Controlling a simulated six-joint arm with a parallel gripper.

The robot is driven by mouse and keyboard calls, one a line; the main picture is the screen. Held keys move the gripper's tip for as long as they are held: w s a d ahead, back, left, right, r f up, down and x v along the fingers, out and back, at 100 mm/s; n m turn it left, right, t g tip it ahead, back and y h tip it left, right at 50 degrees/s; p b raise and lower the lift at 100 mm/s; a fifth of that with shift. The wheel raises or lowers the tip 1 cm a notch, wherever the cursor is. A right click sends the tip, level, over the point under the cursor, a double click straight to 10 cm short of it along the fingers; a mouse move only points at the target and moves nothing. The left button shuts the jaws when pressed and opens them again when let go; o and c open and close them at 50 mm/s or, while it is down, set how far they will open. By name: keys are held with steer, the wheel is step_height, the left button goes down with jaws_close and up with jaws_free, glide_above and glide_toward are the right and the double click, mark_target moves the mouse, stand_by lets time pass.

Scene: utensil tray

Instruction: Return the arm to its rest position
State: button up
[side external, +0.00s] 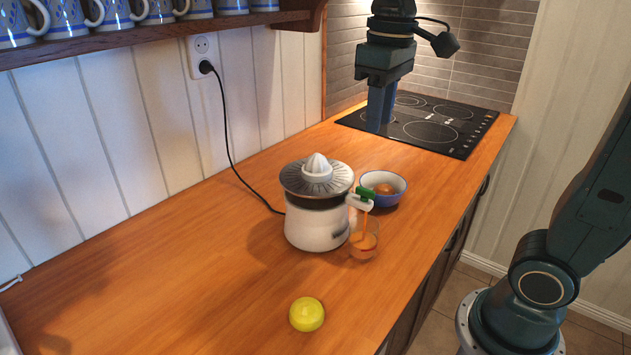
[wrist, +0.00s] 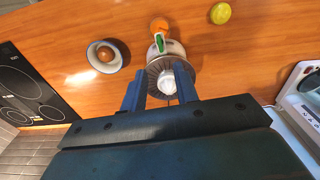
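My gripper (side external: 382,126) is up at the back of the side view, in front of the cooktop in the picture. Its two blue fingers point down. In the wrist view my gripper (wrist: 160,80) has its fingers spread apart, with nothing held between them. The white juicer with its ribbed cone shows beyond the fingers there, partly covered by them. My gripper looks well above the counter and touches nothing that I can see.
The white juicer (side external: 316,220) stands on the wooden counter (side external: 170,270). A glass (side external: 363,244) with orange liquid is under its green-topped spout. Beside it is a bowl (side external: 396,196) holding a brownish round thing. A yellow fruit piece (side external: 307,314) lies in front. The black cooktop (side external: 440,128) is behind.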

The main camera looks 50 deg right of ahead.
steer(key=s+f+t, duration=0.5)
steer(key=s+f, duration=0.2)
steer(key=s, duration=0.4)
steer(key=shift+a+f+m, duration=0.2)
steer(key=shift+a+m, duration=0.15)
steer(key=shift+m, duration=0.05)
